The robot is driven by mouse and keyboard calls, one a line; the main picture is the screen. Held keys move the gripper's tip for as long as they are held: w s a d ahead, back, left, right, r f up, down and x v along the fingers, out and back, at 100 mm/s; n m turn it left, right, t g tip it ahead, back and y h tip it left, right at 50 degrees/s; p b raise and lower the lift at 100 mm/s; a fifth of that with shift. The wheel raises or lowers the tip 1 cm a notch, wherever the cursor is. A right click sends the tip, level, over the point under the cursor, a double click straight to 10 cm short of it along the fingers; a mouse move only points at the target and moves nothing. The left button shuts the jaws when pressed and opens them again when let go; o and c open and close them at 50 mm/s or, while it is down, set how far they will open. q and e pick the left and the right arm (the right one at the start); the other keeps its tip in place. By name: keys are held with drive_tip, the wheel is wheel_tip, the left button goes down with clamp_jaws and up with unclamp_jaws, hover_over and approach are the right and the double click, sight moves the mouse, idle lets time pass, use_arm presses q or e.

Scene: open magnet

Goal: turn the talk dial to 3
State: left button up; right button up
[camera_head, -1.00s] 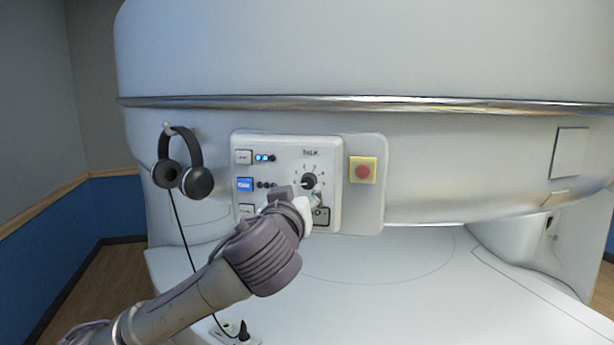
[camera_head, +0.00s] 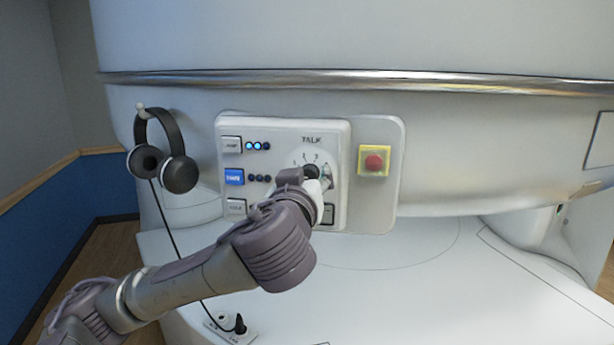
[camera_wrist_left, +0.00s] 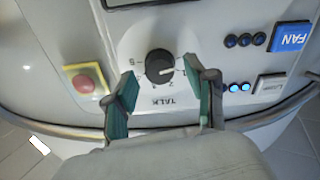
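The talk dial (camera_wrist_left: 159,66) is a round black knob on the white control panel (camera_head: 286,125). In the left wrist view, which shows the panel upside down, its white pointer mark is near the 1. In the head view the dial (camera_head: 311,171) is partly hidden by my left gripper (camera_head: 314,182). In the left wrist view my left gripper (camera_wrist_left: 162,80) is open, with one green-padded finger on each side of the dial. I see gaps between the fingers and the knob, and nothing is held. My right gripper is not in view.
A red button on a yellow square (camera_head: 374,161) is right of the dial. Blue-lit lamps and several push buttons, one blue (camera_head: 234,177), are on its left. Headphones (camera_head: 164,152) hang further left. A white table surface (camera_head: 400,275) lies below.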

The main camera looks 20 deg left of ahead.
use_arm(q)
drive_tip(key=shift+c, duration=1.4)
drive_tip(key=shift+w+a, duration=0.1)
clamp_jaws()
drive_tip(key=m+b, duration=0.3)
drive_tip(key=shift+f+m, duration=0.15)
drive_tip(key=shift+m, duration=1.25)
drive_tip(key=m, duration=0.3)
drive_tip(key=shift+m+p, duration=0.3)
drive_tip(key=shift+p, duration=0.1)
drive_tip(key=m+p, duration=0.1)
drive_tip(key=m, duration=0.4)
drive_tip(key=shift+d+p, duration=0.2)
drive_tip(key=shift+p, duration=0.1)
drive_tip(key=m, duration=0.9)
drive_tip(key=shift+p, duration=0.3)
drive_tip(key=shift+m, duration=0.3)
